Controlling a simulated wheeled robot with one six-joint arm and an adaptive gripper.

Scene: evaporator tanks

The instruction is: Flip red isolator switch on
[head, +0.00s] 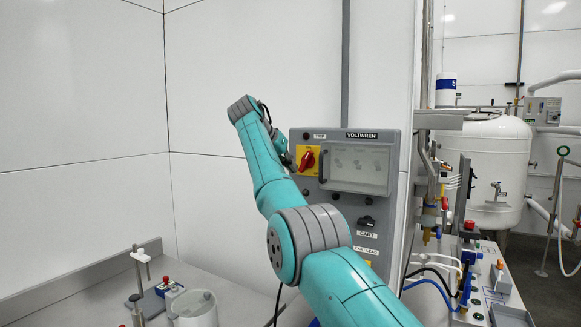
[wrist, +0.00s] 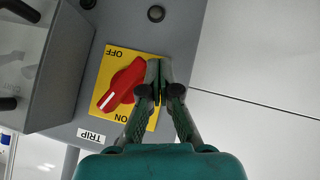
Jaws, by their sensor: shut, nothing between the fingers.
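The red isolator switch (head: 307,161) sits on a yellow plate (head: 317,149) at the upper left of the grey panel. In the wrist view the red knob (wrist: 124,84) lies diagonally on its yellow plate (wrist: 103,72), between the words OFF and ON, which appear upside down. My gripper (wrist: 158,76) is shut and empty. Its tips are beside the knob's upper-right end; I cannot tell whether they touch. In the head view my gripper (head: 288,160) is just left of the plate, partly hidden by my arm.
The panel (head: 380,220) also carries a window box (head: 357,167) and a black knob (head: 366,221). A TRIP label (wrist: 91,135) is near the switch. A grey bench (head: 110,285) with small apparatus stands lower left. A white tank (head: 485,165) stands at right.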

